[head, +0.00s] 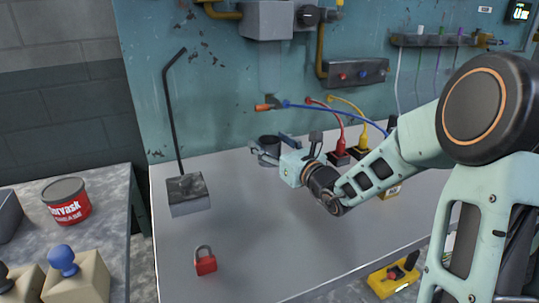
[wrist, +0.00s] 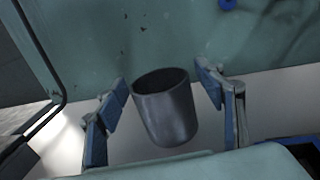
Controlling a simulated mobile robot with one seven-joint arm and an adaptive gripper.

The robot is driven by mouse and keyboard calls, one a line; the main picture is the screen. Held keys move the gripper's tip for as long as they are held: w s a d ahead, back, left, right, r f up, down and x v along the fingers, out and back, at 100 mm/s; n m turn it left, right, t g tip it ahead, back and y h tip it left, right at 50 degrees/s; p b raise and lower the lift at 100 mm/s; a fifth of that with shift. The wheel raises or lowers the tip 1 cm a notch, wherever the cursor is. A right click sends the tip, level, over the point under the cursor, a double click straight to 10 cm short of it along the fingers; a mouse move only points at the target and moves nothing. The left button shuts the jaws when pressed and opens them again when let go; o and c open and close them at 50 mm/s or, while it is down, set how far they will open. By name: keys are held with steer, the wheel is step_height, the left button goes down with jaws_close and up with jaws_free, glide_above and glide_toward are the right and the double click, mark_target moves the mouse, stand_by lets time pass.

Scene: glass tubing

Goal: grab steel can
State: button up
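The steel can (wrist: 166,112) is a dark grey, open-topped cylinder. In the wrist view it stands between the two blue-padded fingers of my gripper (wrist: 166,105), with a visible gap on each side. In the head view the can (head: 269,146) stands near the back of the grey bench, and my gripper (head: 275,150) reaches it from the front right. The gripper is open, and its fingers partly hide the can in the head view.
The grey bench (head: 235,240) also holds a black bent rod on a block base (head: 188,195) and a red padlock (head: 205,262). Red and yellow plugs with cables (head: 338,157) stand right of the can. A blue-green wall (head: 215,90) rises close behind.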

steer(key=c, duration=1.2)
steer(key=shift+c, duration=0.2)
steer(key=shift+r, duration=0.25)
